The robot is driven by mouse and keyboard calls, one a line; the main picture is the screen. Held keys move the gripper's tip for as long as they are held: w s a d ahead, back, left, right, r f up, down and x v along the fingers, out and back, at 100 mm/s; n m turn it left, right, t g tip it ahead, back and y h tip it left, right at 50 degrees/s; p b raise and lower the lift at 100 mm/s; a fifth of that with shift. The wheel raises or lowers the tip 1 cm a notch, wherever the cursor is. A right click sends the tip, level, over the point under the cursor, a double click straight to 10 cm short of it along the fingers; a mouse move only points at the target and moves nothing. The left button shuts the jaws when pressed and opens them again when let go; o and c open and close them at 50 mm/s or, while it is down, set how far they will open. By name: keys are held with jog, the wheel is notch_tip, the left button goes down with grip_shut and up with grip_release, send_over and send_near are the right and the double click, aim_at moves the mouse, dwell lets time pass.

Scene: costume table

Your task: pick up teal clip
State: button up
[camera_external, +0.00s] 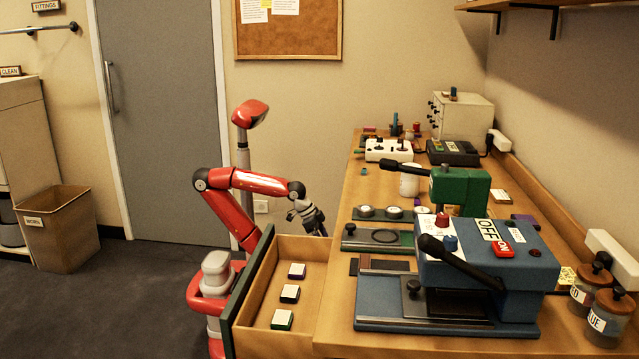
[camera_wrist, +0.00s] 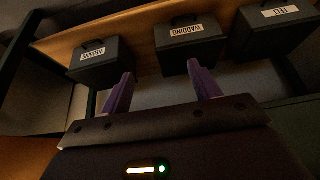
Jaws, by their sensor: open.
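A very small teal piece (camera_external: 363,171) lies on the left part of the tabletop, behind the white canister; it is too small to tell whether it is the teal clip. My gripper (camera_external: 320,228) hangs beside the table's left edge, behind the open drawer and well apart from the teal piece. In the wrist view my gripper (camera_wrist: 160,72) shows two purple fingers spread apart with nothing between them. No teal clip shows in the wrist view.
The open drawer (camera_external: 256,291) juts left and holds three small labelled blocks. The blue press (camera_external: 485,255) and green press (camera_external: 458,188) crowd the table (camera_external: 335,290). Dark boxes (camera_wrist: 188,45), one labelled WADDING, stand on a shelf ahead of my fingers.

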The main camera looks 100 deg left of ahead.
notch_tip(320, 180, up, 31)
jog(key=m+g+p, duration=0.1)
jog(key=g+p, duration=0.3)
jog(key=p, duration=0.1)
send_over(364, 170)
jog(key=s, duration=0.2)
jog(key=f, duration=0.2)
jog(key=w+f+b, duration=0.1)
jog(key=f, duration=0.4)
jog(key=shift+w+a+f+b, duration=0.1)
jog(key=shift+w+b, duration=0.2)
jog(key=c, duration=1.1)
